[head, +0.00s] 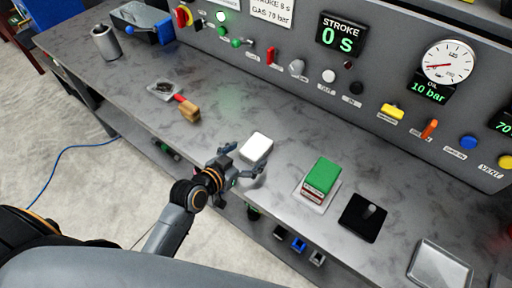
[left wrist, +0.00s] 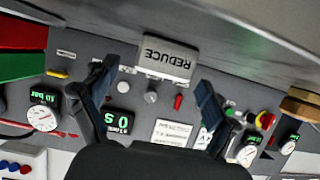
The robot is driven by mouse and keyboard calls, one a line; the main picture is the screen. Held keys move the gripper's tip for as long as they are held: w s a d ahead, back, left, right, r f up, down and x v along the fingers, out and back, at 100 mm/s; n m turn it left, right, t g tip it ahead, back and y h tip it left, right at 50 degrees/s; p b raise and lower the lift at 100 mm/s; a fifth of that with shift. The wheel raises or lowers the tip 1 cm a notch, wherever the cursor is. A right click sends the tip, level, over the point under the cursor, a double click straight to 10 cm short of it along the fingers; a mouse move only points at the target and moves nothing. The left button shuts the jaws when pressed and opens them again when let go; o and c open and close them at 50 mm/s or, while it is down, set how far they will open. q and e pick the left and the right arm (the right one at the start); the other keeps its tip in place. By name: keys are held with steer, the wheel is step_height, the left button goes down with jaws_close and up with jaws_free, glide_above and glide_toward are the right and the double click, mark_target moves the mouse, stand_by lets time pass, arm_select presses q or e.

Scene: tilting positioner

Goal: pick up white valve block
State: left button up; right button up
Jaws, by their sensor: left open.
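The white valve block (head: 257,146) stands on the grey bench near its front edge. My left gripper (head: 246,158) is open at the near side of the block, with one finger to its left and the other at its lower right. In the left wrist view the block (left wrist: 168,58) shows a face marked REDUCE, upside down, ahead of and between the open fingers of my left gripper (left wrist: 156,74). I cannot tell whether either finger touches it. My right gripper is not in view.
A green block (head: 322,174) on a pale plate and a black plate with a peg (head: 363,217) are to the right. A wooden-handled tool (head: 188,108) lies to the left. A metal tray (head: 440,267) is at far right. The control panel (head: 300,62) stands behind.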

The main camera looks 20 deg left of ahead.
mark_target(254, 147)
arm_select(q)
steer(key=x, duration=0.3)
steer(key=shift+w+f, duration=0.25)
steer(key=shift+w, duration=0.1)
steer(key=c, duration=1.7)
steer(key=shift+r, duration=0.1)
jaws_close()
steer(key=shift+r, duration=0.5)
step_height(254, 147, up, 3)
steer(key=shift+s+f, duration=0.1)
steer(key=shift+f, duration=0.1)
steer(key=w+d+r+v, duration=0.1)
steer(key=r+v, duration=0.2)
steer(key=v, duration=1.3)
steer(key=shift+s, duration=0.25)
